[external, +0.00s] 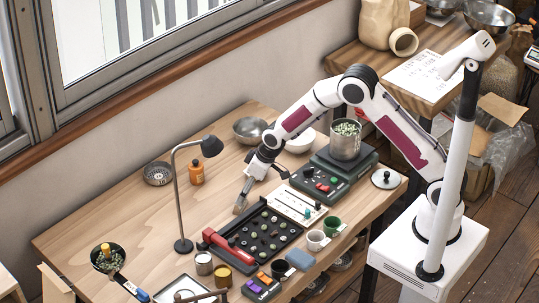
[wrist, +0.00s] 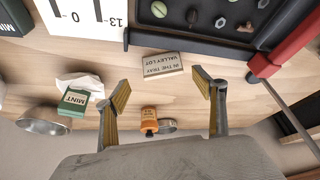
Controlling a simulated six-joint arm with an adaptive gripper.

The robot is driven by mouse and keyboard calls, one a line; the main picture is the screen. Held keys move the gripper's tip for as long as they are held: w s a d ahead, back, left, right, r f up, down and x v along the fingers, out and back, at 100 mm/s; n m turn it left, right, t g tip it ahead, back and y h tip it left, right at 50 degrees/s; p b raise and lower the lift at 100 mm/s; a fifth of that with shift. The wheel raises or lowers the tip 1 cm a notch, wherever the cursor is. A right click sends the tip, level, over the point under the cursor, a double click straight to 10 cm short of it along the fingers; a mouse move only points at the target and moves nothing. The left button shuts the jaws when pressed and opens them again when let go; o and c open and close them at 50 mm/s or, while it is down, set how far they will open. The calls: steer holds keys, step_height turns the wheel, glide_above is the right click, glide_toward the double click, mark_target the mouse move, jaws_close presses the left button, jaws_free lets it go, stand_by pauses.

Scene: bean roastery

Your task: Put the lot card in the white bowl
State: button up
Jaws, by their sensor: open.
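The lot card (wrist: 173,66) is a small pale block with dark printing, "IN THE TRAY VALLEY LOT", upside down in the wrist view. It lies on the wooden bench beside the black tray. My gripper (wrist: 162,88) is open and empty, its two yellow-padded fingers apart with the card beyond their tips. In the external view my gripper (external: 261,187) hangs low over the bench by the tray; I cannot clearly make out the card there. The white bowl (external: 300,143) stands behind my arm, partly hidden.
The black tray (external: 292,226) with a red handle is close by. The bench left of my gripper is mostly clear.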

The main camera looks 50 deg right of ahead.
steer(key=shift+a+x, duration=0.15)
steer(key=shift+x, duration=0.65)
steer(key=shift+a+x, duration=0.15)
steer(key=shift+x, duration=1.6)
steer(key=shift+w, duration=0.1)
steer(key=c, duration=1.2)
steer(key=shift+r, duration=0.1)
steer(key=shift+r, duration=4.95)
